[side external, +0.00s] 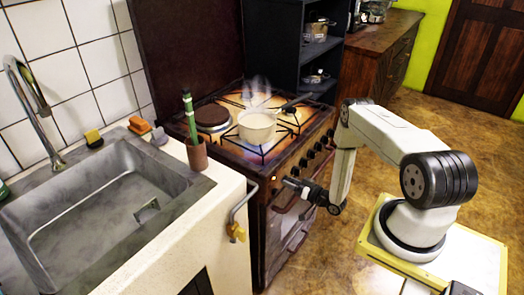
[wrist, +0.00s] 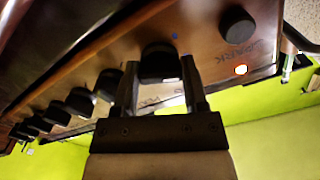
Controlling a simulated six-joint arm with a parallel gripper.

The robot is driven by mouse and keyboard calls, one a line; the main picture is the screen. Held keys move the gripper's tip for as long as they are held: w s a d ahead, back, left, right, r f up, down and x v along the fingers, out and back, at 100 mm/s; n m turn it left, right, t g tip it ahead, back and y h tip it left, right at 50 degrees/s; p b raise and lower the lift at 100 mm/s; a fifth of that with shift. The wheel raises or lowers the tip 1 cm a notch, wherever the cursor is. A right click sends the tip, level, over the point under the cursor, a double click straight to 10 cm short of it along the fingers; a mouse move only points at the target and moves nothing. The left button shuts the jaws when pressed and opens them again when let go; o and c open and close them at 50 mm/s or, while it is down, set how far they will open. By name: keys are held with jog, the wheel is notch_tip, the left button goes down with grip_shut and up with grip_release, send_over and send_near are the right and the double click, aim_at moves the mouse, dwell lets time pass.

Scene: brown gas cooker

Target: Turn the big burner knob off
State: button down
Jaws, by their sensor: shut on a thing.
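The brown cooker (side external: 228,158) has a row of black knobs (side external: 311,153) along its front panel. My gripper (side external: 283,181) is at the left end of this panel in the side view. In the wrist view, my gripper (wrist: 161,72) has one finger on each side of a round black knob (wrist: 159,64) and is shut on it. The knob's marking is not legible, so I cannot tell from labels which burner it serves. Another black knob (wrist: 237,25), next to the word SPARK, is to the right.
A steaming pale pot (side external: 257,126) stands on the hob, its handle toward the back right. A towel rail (side external: 240,208) on the sink counter is left of my gripper. A cup with a green item (side external: 195,153) stands on the counter edge.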

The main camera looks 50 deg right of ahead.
jog(key=m, duration=1.3)
dwell(0.4)
jog(key=shift+c, duration=0.6)
grip_release()
jog(key=shift+s, duration=0.1)
jog(key=s, duration=0.7)
jog(key=shift+s, duration=0.35)
